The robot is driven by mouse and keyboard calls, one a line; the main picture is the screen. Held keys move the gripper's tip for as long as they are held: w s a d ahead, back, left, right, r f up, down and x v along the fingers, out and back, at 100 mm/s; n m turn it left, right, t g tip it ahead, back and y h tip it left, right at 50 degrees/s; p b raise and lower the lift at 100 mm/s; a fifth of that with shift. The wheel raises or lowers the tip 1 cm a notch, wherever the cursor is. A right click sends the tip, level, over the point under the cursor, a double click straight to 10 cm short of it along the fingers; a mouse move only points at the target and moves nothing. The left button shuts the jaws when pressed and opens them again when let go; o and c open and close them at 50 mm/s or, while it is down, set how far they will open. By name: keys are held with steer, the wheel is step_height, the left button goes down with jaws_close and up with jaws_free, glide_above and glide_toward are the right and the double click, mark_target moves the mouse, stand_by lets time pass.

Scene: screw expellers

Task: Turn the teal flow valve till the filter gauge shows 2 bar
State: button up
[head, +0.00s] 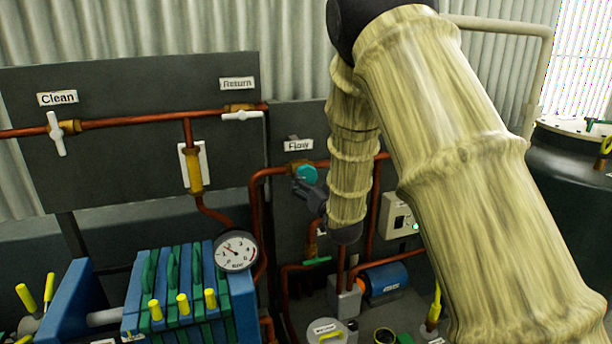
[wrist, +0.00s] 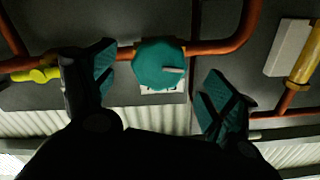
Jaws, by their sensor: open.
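The teal flow valve (head: 306,174) sits on a copper pipe below the Flow label (head: 298,145) in the head view. In the wrist view the teal valve (wrist: 160,65) is a round knob with a pale pointer mark, and it lies between my fingers. My gripper (wrist: 155,88) is open, with one teal-padded finger on each side and a gap to the knob on both sides. In the head view my gripper (head: 314,200) is at the valve, partly hidden by my arm. The filter gauge (head: 236,251) is a white round dial; its needle points to the upper left, its reading too small to tell.
White-handled Clean (head: 57,134) and Return (head: 242,115) valves are on the dark panel. Copper pipes run close around the flow valve. A blue motor (head: 384,280) and a dark tank (head: 575,165) are at right.

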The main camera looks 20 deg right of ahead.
mark_target(307, 180)
steer(key=shift+w+p, duration=0.75)
steer(key=shift+w, duration=1.75)
steer(key=c, duration=1)
steer(key=shift+f, duration=0.1)
